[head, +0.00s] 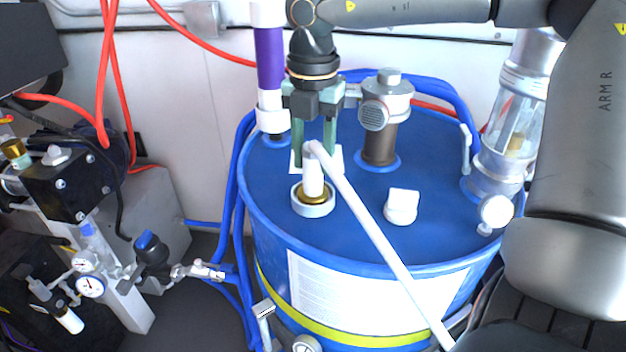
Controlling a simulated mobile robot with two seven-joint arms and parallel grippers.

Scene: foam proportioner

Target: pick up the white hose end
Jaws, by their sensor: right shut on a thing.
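The white hose end (313,178) points down over a brass-and-white ring fitting (313,205) on the lid of the blue drum (345,228). I cannot tell whether it sits inside the fitting or just above it. From its bent top the white hose runs down to the right across the drum's front. My right gripper (314,150) comes from above, its green fingers pointing down, and is shut on the hose end near the bend. The hose partly hides the fingertips. My left gripper is out of view.
A white cap (402,206), a brown-and-metal pipe fitting (381,130) and a purple-and-white pipe (270,70) stand on the lid around the gripper. A clear cylinder (508,130) stands at right. Blue hoses (238,190) pass the drum's left side; pump gear (70,180) is at left.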

